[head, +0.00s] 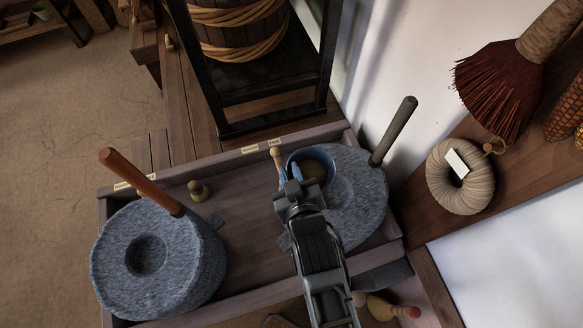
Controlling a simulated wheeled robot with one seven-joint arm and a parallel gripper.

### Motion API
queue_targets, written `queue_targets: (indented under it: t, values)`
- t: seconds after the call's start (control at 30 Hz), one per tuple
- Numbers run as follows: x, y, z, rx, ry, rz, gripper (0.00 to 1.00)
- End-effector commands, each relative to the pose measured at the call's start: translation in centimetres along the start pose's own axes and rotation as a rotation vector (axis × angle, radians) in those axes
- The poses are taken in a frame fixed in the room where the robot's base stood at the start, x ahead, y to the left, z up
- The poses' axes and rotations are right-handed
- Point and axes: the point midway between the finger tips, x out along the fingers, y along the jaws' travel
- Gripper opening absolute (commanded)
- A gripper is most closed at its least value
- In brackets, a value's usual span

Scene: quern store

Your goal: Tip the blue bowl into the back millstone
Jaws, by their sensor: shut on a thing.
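The blue bowl (318,156) is at the upper left of the right-hand millstone (366,190), with something tan inside. My gripper (292,176) is shut on the bowl's near left rim. The bowl looks close to upright; I cannot tell whether it touches the stone. The right-hand millstone is grey, has a dark grey handle (394,132) and stands near the wall; its hollow is partly hidden by my gripper. The left-hand millstone (190,262) has an orange-brown handle (140,180) and a dark, empty-looking hollow.
Both millstones sit in a wooden tray (230,160) with small labels on its rim. A small wooden knob (198,190) stands between them. A barrel (236,30) in a black frame stands behind. A rope coil (460,178) and a brush (500,85) are at right.

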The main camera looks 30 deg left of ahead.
Motion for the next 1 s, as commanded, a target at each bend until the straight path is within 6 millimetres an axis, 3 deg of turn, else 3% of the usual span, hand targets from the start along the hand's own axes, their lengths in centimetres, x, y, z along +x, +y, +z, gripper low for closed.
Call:
queue_targets:
  t: [0.77, 1.0]
  values:
    - [2.1, -1.1, 4.6, 0.0, 0.002, 0.0, 0.0]
    - [1.6, -0.8, 3.9, 0.089, 0.045, -0.03, 0.0]
